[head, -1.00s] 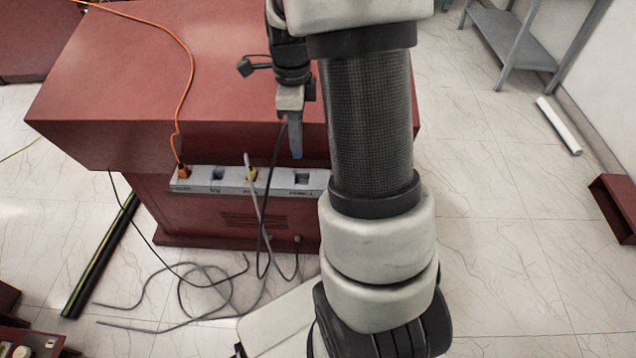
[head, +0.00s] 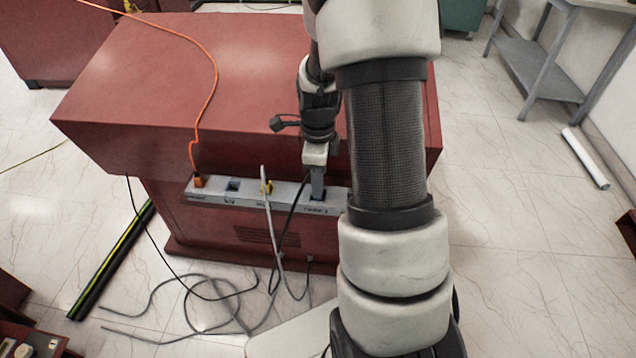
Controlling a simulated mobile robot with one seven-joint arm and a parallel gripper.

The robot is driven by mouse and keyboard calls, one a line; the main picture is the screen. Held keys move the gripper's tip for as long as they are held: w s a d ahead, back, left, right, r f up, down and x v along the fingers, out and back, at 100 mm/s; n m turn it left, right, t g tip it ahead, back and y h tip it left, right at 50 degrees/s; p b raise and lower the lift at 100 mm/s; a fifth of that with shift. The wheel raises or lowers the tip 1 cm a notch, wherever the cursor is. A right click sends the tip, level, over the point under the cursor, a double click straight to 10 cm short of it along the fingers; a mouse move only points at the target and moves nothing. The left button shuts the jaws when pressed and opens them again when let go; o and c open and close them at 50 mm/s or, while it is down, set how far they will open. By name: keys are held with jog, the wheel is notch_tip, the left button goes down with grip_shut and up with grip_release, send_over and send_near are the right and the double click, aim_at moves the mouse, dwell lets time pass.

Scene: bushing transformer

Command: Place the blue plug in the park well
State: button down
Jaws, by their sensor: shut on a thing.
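The blue plug (head: 318,185) looks grey-blue and points straight down under my gripper (head: 317,166), which is shut on it. A black cable (head: 290,225) hangs down from around the plug. The plug's lower end is at the square park well (head: 317,198) near the right part of the grey socket strip (head: 285,199). It overlaps the opening in the picture; how deep it sits inside I cannot tell. My gripper hides the plug's top, and my arm hides the strip's right end.
An orange plug (head: 198,181) and a yellow plug (head: 266,187) sit in the strip, with an open blue-lined socket (head: 233,186) between them. The strip is on the front of the red cabinet (head: 180,85). Loose cables (head: 195,300) lie on the floor.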

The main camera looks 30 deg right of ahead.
jog(key=shift+f, duration=0.15)
jog(key=c, duration=1.7)
grip_release()
